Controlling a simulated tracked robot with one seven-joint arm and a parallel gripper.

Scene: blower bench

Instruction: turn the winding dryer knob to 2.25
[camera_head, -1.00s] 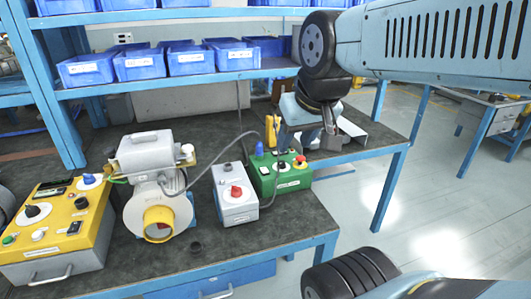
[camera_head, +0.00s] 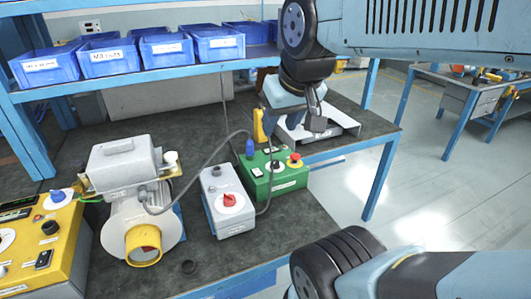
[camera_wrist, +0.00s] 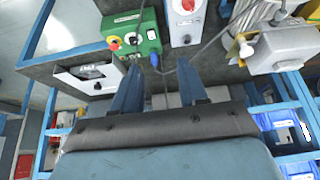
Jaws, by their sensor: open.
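A grey control box (camera_head: 232,222) with a red knob (camera_head: 229,200) on a white dial stands mid-bench; it also shows in the wrist view (camera_wrist: 184,32). A green box (camera_head: 262,184) with a small knob and a red button stands right of it, also in the wrist view (camera_wrist: 147,45). A yellow panel (camera_head: 68,240) with several knobs is at the left edge. I cannot read which label names the winding dryer. My gripper (camera_wrist: 159,66) is open and empty, above the bench behind the green box, apart from every knob. In the head view my wrist partly hides it.
A grey blower (camera_head: 122,165) with a yellow-rimmed outlet stands left of the grey box. A cable arches from it across the grey box toward the green box. Blue bins (camera_head: 168,48) fill the shelf behind. A white tray (camera_head: 345,125) lies at the bench's right end.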

